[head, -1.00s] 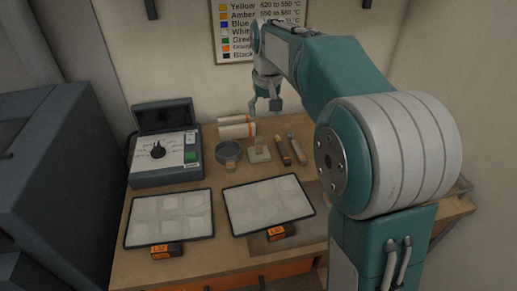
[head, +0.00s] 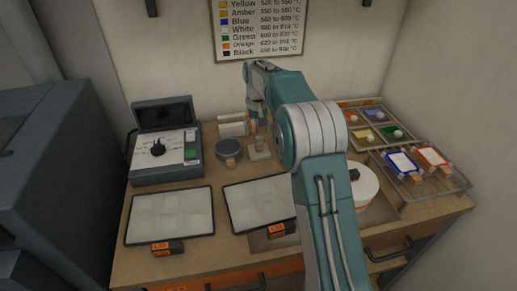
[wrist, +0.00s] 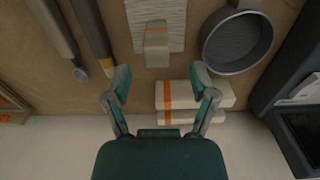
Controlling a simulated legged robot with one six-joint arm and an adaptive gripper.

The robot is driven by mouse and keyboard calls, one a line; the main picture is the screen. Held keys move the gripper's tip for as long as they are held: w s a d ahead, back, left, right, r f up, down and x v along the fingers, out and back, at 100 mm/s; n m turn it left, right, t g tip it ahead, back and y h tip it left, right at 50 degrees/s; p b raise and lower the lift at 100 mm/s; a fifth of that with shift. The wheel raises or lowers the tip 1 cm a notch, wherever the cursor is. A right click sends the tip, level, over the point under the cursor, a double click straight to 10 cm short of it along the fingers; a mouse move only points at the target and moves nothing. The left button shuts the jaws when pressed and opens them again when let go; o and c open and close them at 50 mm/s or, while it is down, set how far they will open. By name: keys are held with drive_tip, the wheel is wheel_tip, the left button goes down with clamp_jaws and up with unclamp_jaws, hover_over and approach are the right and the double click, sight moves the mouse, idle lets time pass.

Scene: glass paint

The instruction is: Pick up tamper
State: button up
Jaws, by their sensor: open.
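The tamper stands on the workbench, with a pale square ribbed base (head: 260,154) and an upright grip. In the wrist view, the tamper's grip (wrist: 157,45) has an orange band and lies just ahead of my fingertips, roughly centred between them. My gripper (wrist: 161,80) is open and empty, one finger on each side of that line. In the head view, my gripper (head: 259,132) hangs over the tamper and partly hides its grip. I cannot tell the exact height between them.
A round grey sieve (wrist: 240,42) stands beside the tamper, also in the head view (head: 228,149). Two rod-like tools (wrist: 95,40) lie on the other side. Two pale trays (head: 168,215) lie in front, and a control box (head: 165,155) stands left.

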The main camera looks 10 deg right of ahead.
sight(258, 135)
drive_tip(key=f, duration=0.5)
drive_tip(key=shift+s+d, duration=0.2)
drive_tip(key=shift+s, duration=0.1)
drive_tip(key=shift+a, duration=0.1)
clamp_jaws()
